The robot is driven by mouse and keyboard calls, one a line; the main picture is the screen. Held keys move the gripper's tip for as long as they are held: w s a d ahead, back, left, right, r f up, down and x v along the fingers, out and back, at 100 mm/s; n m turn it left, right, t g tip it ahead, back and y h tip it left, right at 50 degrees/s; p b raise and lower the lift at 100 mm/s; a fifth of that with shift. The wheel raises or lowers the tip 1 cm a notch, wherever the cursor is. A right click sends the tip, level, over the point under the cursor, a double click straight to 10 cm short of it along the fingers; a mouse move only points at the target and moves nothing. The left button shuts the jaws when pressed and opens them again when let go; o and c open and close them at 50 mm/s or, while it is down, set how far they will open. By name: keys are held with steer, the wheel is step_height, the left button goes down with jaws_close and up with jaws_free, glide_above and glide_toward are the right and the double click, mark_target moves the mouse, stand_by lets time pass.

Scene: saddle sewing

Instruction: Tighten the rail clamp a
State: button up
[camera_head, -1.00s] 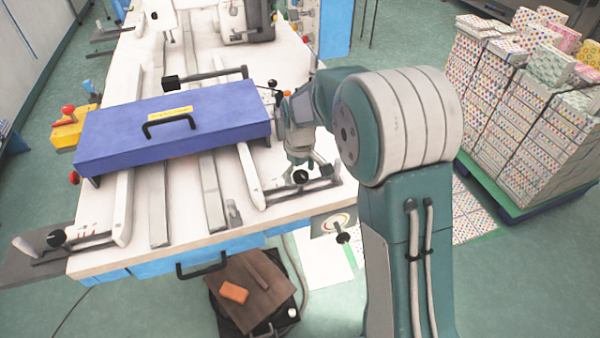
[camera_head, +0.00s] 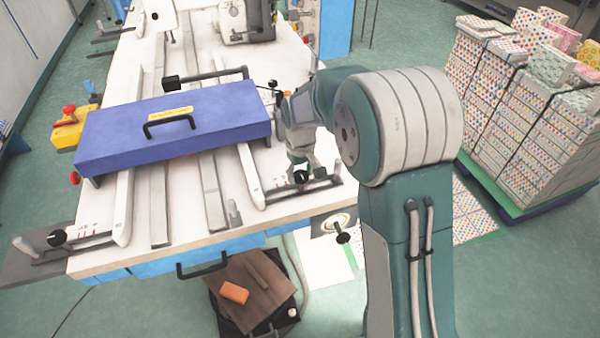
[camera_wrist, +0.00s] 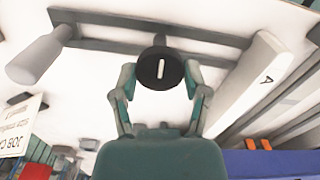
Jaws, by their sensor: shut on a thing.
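The rail clamp's round black knob (camera_head: 301,177) sits at the right front of the white table, with a white line across its face. In the wrist view the knob (camera_wrist: 160,70) is between the two fingertips of my gripper (camera_wrist: 160,84), which is shut on its sides. The white line points nearly straight up and down there. The knob sits on a dark slotted bar (camera_wrist: 120,27) with a pale round handle (camera_wrist: 38,60) at one end. The white rail marked A (camera_wrist: 262,78) lies beside it. In the head view my gripper (camera_head: 303,168) reaches down onto the knob.
A blue box with a black handle (camera_head: 175,125) lies across the rails, left of my arm. A similar black knob (camera_head: 57,238) is at the front left. A stool with an orange block (camera_head: 234,293) stands below the front edge. Stacked patterned boxes (camera_head: 480,95) stand at right.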

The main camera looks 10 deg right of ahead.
steer(key=m, duration=0.4)
steer(key=shift+s+f+m, duration=0.1)
steer(key=shift+f+m, duration=0.05)
steer(key=shift+m, duration=0.15)
steer(key=m, duration=0.4)
steer(key=shift+d+m, duration=0.1)
steer(key=shift+m, duration=0.2)
steer(key=m, duration=0.4)
steer(key=shift+m, duration=2.4)
steer(key=o, duration=1.2)
steer(key=shift+c, duration=0.2)
